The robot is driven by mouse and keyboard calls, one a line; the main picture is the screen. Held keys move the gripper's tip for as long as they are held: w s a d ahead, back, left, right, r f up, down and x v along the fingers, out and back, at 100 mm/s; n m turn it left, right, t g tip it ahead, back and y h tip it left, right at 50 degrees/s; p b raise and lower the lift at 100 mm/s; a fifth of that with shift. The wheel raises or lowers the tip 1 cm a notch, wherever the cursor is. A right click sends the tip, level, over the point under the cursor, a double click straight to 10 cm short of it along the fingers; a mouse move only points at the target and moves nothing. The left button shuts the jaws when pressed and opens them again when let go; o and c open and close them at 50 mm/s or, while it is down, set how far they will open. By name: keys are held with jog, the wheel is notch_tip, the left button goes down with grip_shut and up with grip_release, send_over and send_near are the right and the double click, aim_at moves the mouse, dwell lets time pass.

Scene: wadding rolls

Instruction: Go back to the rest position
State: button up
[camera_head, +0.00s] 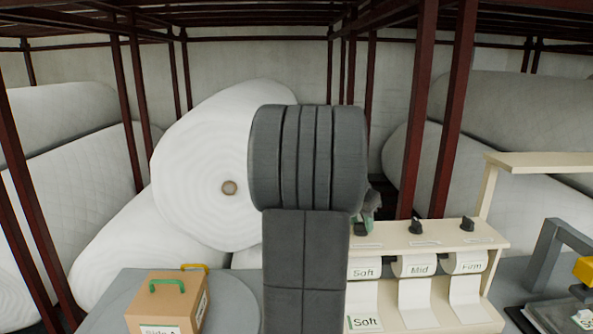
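My arm stands upright in the middle of the view, a thick grey link with a ribbed top, and it blocks much of the scene behind it. A small dark grey part that seems to belong to my gripper (372,202) shows at the arm's right edge, above the cream stand (440,236). Its fingers are mostly hidden, so I cannot tell whether they are open or hold anything.
A cardboard box (167,302) with green and yellow handles sits on a round grey plate (238,310) at left. The stand carries rolls labelled Soft, Mid (416,266) and Firm. A grey-framed device (545,258) is at far right. Large white rolls (205,165) and red posts (458,110) stand behind.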

jog(key=shift+s+n+t+y+p, duration=0.1)
jog(key=shift+n+t+y+p, duration=0.3)
jog(key=shift+n, duration=1.2)
